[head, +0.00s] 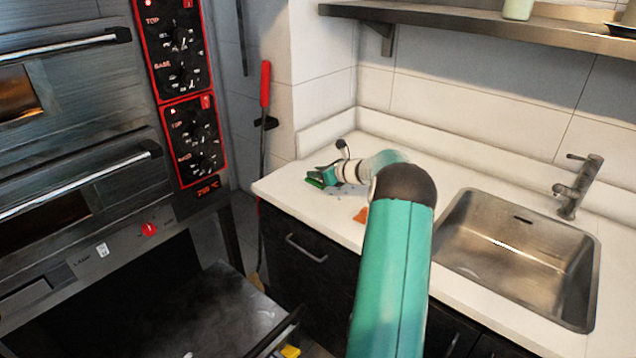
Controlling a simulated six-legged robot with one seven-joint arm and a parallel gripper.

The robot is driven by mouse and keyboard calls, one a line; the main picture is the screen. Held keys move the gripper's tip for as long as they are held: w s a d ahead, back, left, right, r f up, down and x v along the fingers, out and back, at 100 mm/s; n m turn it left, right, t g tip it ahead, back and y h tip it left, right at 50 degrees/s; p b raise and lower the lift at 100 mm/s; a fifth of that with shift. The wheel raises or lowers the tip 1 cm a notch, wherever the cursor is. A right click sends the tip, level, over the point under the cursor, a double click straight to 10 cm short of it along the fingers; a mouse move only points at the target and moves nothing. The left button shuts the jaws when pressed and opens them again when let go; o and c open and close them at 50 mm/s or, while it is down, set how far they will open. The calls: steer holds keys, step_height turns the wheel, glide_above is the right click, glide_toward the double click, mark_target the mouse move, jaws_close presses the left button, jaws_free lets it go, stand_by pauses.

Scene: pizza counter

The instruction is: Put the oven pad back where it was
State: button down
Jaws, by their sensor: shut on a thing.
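My gripper (319,178) is small in the head view, low over the left end of the white counter, at the end of my teal arm. It is shut on a small dark and bright green thing (314,183), which looks like the oven pad. Most of the thing is hidden by the fingers, and I cannot tell whether it touches the counter. A small orange-brown piece (361,215) lies on the counter to the right of the gripper, partly beside my arm.
A steel sink (515,250) with a tap (578,185) is set in the counter (400,150) at the right. A steel shelf (480,24) hangs above. The oven stack (80,130) stands at the left. A red-handled tool (265,85) hangs between oven and counter.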

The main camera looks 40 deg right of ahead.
mark_target(318, 191)
steer(key=shift+w+d+f, duration=0.25)
steer(key=shift+w+f, duration=0.05)
steer(key=shift+f, duration=0.2)
steer(key=shift+w+d+f, duration=0.25)
steer(key=shift+f, duration=0.2)
steer(key=shift+w+f, duration=0.1)
steer(key=shift+f, duration=1.4)
steer(key=shift+f, duration=0.15)
steer(key=c, duration=1.2)
jaws_free()
steer(key=shift+o, duration=0.2)
